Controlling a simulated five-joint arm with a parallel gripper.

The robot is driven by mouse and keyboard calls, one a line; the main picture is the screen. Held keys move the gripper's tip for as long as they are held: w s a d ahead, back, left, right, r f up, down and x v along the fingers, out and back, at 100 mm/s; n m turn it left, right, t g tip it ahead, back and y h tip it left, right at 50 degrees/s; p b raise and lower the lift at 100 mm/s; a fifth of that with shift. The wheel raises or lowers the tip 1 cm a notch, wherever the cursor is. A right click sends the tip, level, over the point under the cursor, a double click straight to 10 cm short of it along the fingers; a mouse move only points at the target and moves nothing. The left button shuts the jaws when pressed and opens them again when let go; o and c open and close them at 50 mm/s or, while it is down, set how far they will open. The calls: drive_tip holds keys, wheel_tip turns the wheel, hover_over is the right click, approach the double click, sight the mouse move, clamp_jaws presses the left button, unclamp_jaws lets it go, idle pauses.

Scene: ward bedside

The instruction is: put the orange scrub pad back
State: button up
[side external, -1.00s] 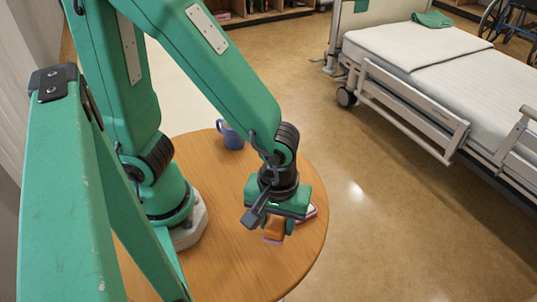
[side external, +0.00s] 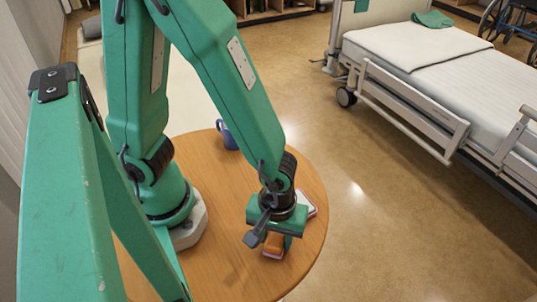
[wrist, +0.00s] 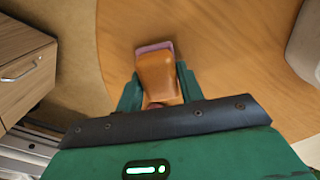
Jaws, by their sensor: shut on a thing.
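The orange scrub pad (side external: 274,242) is between the fingers of my gripper (side external: 272,239), over the front right part of the round wooden table (side external: 230,255). A pinkish layer shows along its lower edge. In the wrist view the pad (wrist: 157,76) sits between the two green fingers of my gripper (wrist: 158,88), with a pinkish strip at its far end. My gripper is shut on it. I cannot tell whether its underside touches the table. Part of the pad is hidden by the fingers.
A red and white flat thing (side external: 309,204) lies on the table just behind my gripper, partly hidden. A blue mug (side external: 227,137) stands at the table's back edge. The table's rim is close on the right. A bed (side external: 420,70) stands beyond, across open floor.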

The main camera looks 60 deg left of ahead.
sight(276, 235)
drive_tip(key=shift+f, duration=0.5)
drive_tip(key=shift+f, duration=0.1)
drive_tip(key=o, duration=0.9)
drive_tip(key=shift+o, duration=0.2)
wheel_tip(276, 235, up, 12)
idle(0.5)
idle(0.5)
